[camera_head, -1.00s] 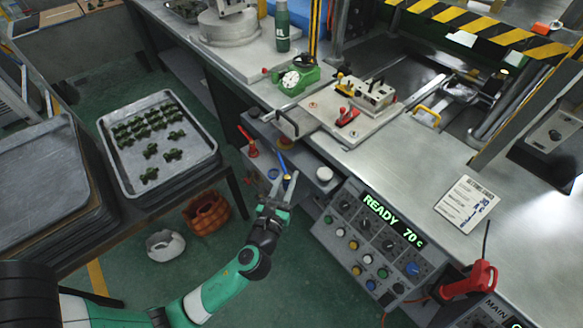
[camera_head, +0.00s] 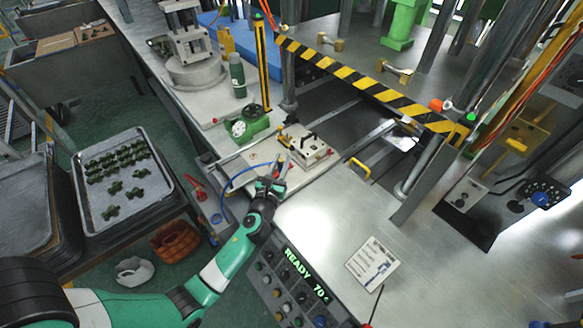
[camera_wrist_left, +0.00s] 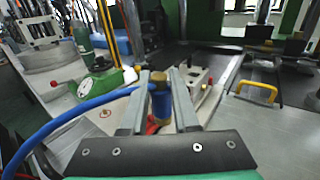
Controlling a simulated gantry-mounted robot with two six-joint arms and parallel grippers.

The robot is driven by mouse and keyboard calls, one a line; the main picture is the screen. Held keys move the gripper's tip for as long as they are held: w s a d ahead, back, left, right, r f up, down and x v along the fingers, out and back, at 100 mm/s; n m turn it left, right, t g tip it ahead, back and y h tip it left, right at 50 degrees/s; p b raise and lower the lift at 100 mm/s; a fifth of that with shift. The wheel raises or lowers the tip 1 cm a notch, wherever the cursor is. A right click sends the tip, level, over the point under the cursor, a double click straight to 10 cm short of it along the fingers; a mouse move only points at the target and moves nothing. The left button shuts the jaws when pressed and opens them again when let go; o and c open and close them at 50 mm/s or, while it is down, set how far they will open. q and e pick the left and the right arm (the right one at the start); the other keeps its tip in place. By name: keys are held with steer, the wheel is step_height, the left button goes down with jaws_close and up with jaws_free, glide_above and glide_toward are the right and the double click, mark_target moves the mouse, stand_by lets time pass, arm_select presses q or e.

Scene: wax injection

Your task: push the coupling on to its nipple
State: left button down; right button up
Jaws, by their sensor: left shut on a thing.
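My left gripper (camera_head: 275,174) is at the front edge of the bench, beside the pale plate (camera_head: 262,152) that bears the metal mould block (camera_head: 310,150). In the left wrist view its two fingers (camera_wrist_left: 165,85) are shut on the blue coupling (camera_wrist_left: 161,104), which has a brass-coloured end. A blue hose (camera_wrist_left: 75,116) runs from the coupling to the left; the hose also shows in the head view (camera_head: 229,183). The coupling is mostly hidden by the gripper in the head view. I cannot make out the nipple clearly. My right gripper is not in view.
A green valve-like device (camera_head: 248,124) stands left of the mould. A yellow handle (camera_head: 361,168) lies to its right. A striped yellow-black bar (camera_head: 350,77) crosses above the press bed. The bench top at the front right is mostly clear, with a white card (camera_head: 373,262).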

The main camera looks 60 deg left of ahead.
arm_select(q)
steer(key=shift+w, duration=0.15)
step_height(320, 180, down, 6)
steer(key=b, duration=0.5)
steer(key=shift+r, duration=0.25)
steer(key=shift+f+b, duration=1.3)
steer(key=shift+f, duration=0.3)
stand_by(1.9)
steer(key=c, duration=0.6)
jaws_free()
